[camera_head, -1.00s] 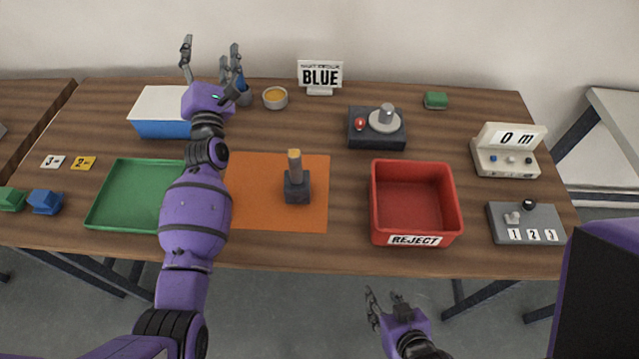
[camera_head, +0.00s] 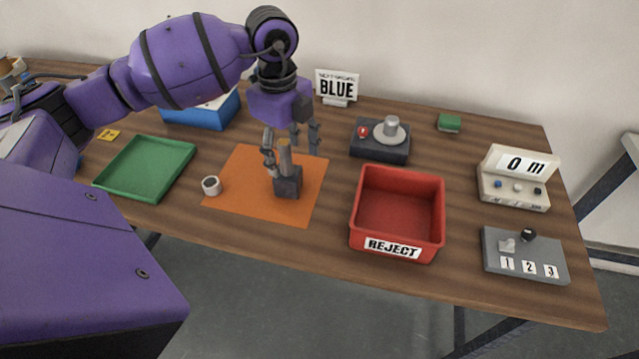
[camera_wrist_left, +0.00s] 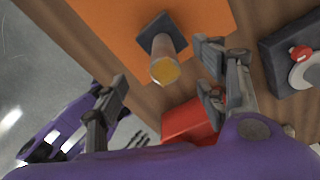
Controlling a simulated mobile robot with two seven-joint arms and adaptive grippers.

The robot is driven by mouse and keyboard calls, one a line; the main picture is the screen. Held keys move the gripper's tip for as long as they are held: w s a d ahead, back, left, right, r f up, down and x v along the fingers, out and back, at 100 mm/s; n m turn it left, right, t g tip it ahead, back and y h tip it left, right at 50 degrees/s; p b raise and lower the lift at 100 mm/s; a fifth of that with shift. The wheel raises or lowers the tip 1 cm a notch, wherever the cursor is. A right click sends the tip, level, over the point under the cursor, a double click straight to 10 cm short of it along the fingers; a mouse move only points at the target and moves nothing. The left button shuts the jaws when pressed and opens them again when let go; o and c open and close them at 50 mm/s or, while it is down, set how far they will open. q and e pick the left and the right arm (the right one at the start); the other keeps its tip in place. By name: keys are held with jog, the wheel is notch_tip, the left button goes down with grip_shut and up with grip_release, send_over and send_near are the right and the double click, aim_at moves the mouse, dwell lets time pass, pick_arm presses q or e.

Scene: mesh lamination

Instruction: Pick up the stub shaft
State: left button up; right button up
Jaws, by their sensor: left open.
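The stub shaft (camera_head: 285,160) appears to be the upright cylinder with a yellowish top on a dark square block (camera_head: 288,187), standing on the orange mat. In the left wrist view the shaft (camera_wrist_left: 166,62) stands beyond and between the fingers, its yellow end facing the camera. My left gripper (camera_head: 291,146) is open and points down at the shaft's upper part, one finger on each side. I cannot tell whether a finger touches it. What look like my right gripper's dark fingers (camera_wrist_left: 141,138) show small in the left wrist view, beyond the table edge.
A white ring-like part (camera_head: 211,186) lies at the orange mat's (camera_head: 235,200) left edge. The green tray (camera_head: 140,190) is left, the red reject bin (camera_head: 365,225) right. A dark device with a red button (camera_head: 380,150) stands behind the bin. My left arm hides the back left.

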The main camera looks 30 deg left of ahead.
aim_at(286, 172)
pick_arm(q)
jog(key=shift+a+f+y, duration=0.15)
jog(key=shift+a+y, duration=0.15)
jog(key=shift+a, duration=0.2)
jog(key=shift+w+a+f, duration=0.1)
jog(key=shift+a+f, duration=0.05)
jog(key=shift+f, duration=0.5)
jog(key=shift+w+a+f, duration=0.1)
jog(key=shift+f, duration=0.5)
jog(key=f, duration=0.5)
jog(key=shift+w+a+p, duration=0.15)
jog(key=shift+a+p, duration=0.05)
jog(key=shift+p, duration=0.1)
jog(key=c, duration=1.6)
jog(key=shift+r, duration=0.1)
grip_shut()
jog(key=shift+r, duration=0.1)
